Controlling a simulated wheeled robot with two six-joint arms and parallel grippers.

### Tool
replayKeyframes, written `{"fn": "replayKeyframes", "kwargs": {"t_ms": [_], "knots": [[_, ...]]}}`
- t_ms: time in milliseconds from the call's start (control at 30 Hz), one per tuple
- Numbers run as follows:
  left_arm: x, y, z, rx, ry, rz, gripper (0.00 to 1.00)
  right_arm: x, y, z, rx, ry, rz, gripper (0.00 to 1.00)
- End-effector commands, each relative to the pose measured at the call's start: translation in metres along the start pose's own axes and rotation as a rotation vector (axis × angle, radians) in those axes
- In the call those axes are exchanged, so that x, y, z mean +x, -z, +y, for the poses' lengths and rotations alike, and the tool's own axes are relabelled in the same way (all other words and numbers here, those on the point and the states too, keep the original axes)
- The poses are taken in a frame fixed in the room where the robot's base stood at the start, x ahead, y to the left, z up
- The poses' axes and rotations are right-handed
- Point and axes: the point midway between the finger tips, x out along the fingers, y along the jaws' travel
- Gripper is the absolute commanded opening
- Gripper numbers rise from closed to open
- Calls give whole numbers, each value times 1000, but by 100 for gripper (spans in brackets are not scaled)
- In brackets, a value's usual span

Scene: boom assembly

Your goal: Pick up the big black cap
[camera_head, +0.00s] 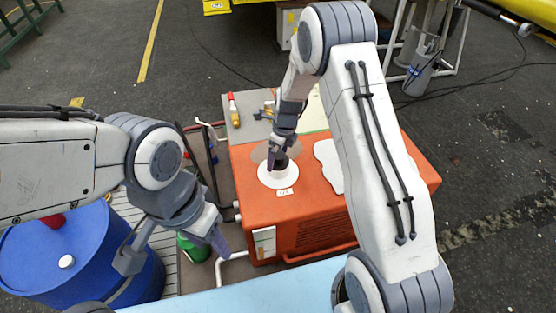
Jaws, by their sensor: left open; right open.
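An orange box (315,215) stands in the middle, with a round white disc (278,178) on its top and a small white label at the disc's front edge. My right gripper (279,160) points down over the disc, with its jaws open. A small dark shape shows at its fingertips; I cannot tell whether it is the big black cap or part of the gripper. No black cap shows clearly elsewhere. My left gripper (172,252) is open and empty, between the blue barrel and the orange box, apart from both.
A blue barrel (75,255) with a white cap (66,261) stands at the lower left. A green object (193,250) is partly hidden by my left gripper. A yellow and red tool (234,110) lies behind the box. A light blue surface (250,292) runs along the front.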

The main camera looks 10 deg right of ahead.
Motion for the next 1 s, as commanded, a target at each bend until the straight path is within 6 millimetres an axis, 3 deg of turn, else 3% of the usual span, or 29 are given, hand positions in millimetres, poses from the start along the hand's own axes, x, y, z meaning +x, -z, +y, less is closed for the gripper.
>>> {"fn": "replayKeyframes", "kwargs": {"t_ms": [67, 267, 300, 667, 867, 1000], "knots": [[0, 0, 0, 0, 0, 0, 50, 0, 0, 0, 0, 0, 0, 100], [0, 0, 0, 0, 0, 0, 50, 0, 0, 0, 0, 0, 0, 27], [0, 0, 0, 0, 0, 0, 50, -1, 0, 0, 0, 1, -1, 24], [1, 0, 0, 0, 0, 0, 50, -9, -2, -1, -1, 3, -3, 24], [6, 0, 0, 0, 0, 0, 50, -38, -7, -2, -1, 5, -6, 24], [11, -1, -1, 0, 0, 0, 50, -61, 19, 0, 5, 3, -3, 24]]}}
